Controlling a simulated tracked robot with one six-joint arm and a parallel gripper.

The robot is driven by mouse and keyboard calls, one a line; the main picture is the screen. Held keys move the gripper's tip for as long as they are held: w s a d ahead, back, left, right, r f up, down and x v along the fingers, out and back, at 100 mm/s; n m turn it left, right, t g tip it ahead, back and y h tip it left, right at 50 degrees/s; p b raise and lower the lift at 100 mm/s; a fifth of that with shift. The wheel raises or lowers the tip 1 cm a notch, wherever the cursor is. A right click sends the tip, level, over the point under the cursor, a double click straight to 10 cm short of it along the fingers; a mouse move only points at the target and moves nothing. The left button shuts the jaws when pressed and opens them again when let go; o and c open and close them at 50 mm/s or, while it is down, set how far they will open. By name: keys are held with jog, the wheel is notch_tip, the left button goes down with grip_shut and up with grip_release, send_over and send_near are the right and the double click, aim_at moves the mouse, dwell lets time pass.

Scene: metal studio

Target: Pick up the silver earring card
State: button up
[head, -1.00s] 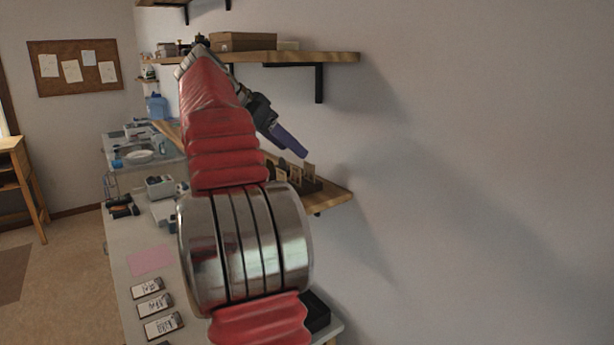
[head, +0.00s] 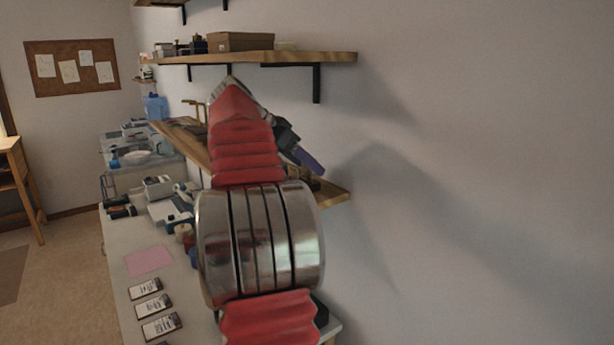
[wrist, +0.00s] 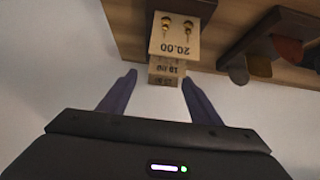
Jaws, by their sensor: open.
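My gripper (head: 309,163) is open and empty, its purple fingers angled over the lower shelf in the head view. In the wrist view its fingers (wrist: 158,84) stand apart on either side of a row of earring cards. The nearest card (wrist: 176,35) is tan, shows upside down with two gold-coloured earrings, and reads 20.00. A second card (wrist: 167,70) behind it reads 18.00, and part of a third (wrist: 164,81) shows beyond. The earrings on these farther cards are hidden, so I cannot tell which card is silver. The cards are not touched by the fingers.
The lower wooden shelf (head: 335,194) runs along the wall, with dark hooks or stands (wrist: 239,70) beside the cards in the wrist view. An upper shelf (head: 345,57) carries a brown box (head: 240,41). The workbench (head: 128,290) below holds several cards. The right wall is bare.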

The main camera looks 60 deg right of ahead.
dwell(0.3)
jog(key=shift+x, duration=2.65)
jog(key=shift+w+d, duration=0.1)
jog(key=shift+w, duration=0.1)
jog(key=shift+c, duration=0.2)
jog(key=c, duration=1.1)
